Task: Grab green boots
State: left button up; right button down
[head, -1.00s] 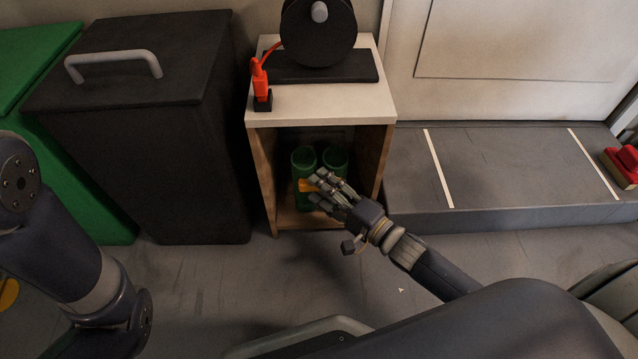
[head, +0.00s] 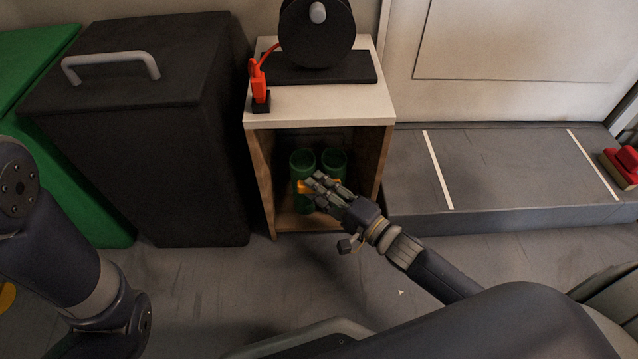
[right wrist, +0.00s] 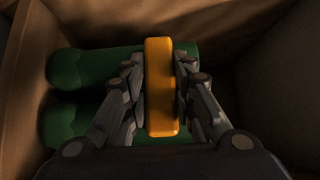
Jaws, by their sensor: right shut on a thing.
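The green boots (head: 302,163) stand side by side inside the open shelf of a small cabinet, their round tops upward. They also show in the right wrist view (right wrist: 80,68) as two dark green tubes. A yellow-orange bar (right wrist: 160,85) lies across them, and it shows partly in the head view beside the fingers. My right gripper (head: 318,190) reaches into the shelf opening in front of the boots. Its fingers (right wrist: 160,92) are shut on the bar, one on each side. My left gripper is outside the views.
The cabinet (head: 350,112) has side walls close around the boots. On its top stand a black spool (head: 318,40) and a red plug (head: 258,85). A black bin (head: 150,130) stands to the left, a grey step (head: 500,170) to the right. The floor in front is clear.

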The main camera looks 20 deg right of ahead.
jog(key=shift+r, duration=0.3)
